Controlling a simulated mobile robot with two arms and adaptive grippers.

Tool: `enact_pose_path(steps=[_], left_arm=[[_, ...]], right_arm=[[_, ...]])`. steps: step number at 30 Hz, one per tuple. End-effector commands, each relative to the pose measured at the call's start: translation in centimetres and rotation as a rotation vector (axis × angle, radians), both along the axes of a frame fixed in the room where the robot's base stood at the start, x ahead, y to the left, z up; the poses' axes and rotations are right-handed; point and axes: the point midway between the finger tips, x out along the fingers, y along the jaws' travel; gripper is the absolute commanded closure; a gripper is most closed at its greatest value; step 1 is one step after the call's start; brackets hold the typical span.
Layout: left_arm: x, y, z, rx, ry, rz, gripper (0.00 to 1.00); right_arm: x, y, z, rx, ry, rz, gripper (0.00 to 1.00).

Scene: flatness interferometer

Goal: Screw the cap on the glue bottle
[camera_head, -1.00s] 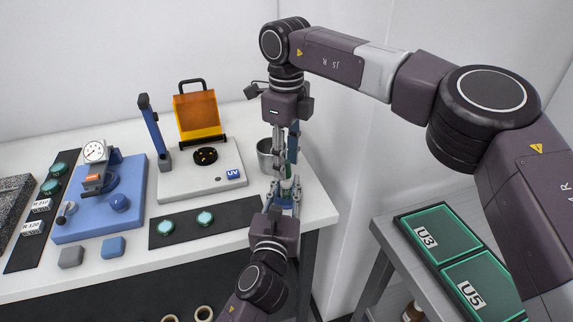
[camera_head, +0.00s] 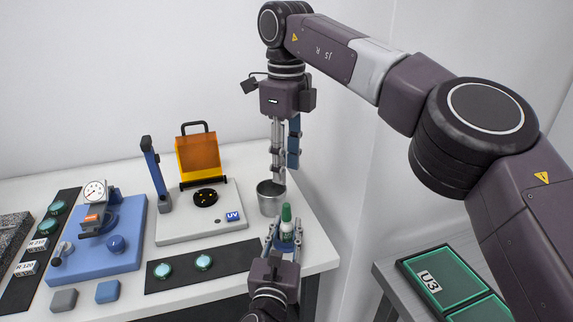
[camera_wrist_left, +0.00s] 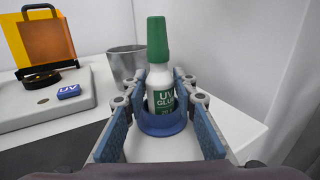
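The white glue bottle (camera_wrist_left: 160,98) stands upright in a blue ring-shaped holder (camera_wrist_left: 163,124) near the right end of the bench. Its green cap (camera_wrist_left: 158,40) sits upright on top; the thread is hidden. In the head view, the cap (camera_head: 286,213) is clear of my right gripper.
A metal cup (camera_head: 270,199) stands just behind the bottle. To the left are the UV station (camera_head: 218,226) with its orange shield (camera_head: 198,158), a black mat (camera_head: 172,281) with teal discs, and a blue gauge stand (camera_head: 128,240). The bench's right edge is close to the bottle.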

Motion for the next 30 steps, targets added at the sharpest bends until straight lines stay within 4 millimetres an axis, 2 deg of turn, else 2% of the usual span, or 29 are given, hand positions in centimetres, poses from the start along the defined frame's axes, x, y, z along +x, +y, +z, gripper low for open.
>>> enact_pose_path(steps=[1, 3, 4, 14, 17, 24, 30], left_arm=[[0.0, 0.0, 0.0, 0.000, 0.000, 0.000, 0.66], [0.0, 0.0, 0.0, 0.000, 0.000, 0.000, 0.59], [0.0, 0.0, 0.0, 0.000, 0.000, 0.000, 0.58], [-0.4, 0.1, 0.0, 0.001, 0.000, 0.000, 0.58], [-1.6, 0.3, -0.1, 0.001, 0.001, -0.001, 0.58], [-6.7, 1.1, -0.2, 0.000, 0.003, -0.001, 0.58], [-10.2, 1.6, -0.2, 0.001, 0.004, -0.001, 0.58]], right_arm=[[0.0, 0.0, 0.0, 0.000, 0.000, 0.000, 0.65], [0.0, 0.0, 0.0, 0.000, 0.000, 0.000, 0.65], [0.0, 0.0, 0.0, 0.000, 0.000, 0.000, 0.65], [0.0, 0.0, 0.0, 0.000, 0.000, 0.000, 0.65], [0.0, 0.0, 0.0, 0.000, 0.000, 0.000, 0.65], [0.0, 0.0, 0.0, 0.000, 0.000, 0.000, 0.65], [0.0, 0.0, 0.0, 0.000, 0.000, 0.000, 0.65]])
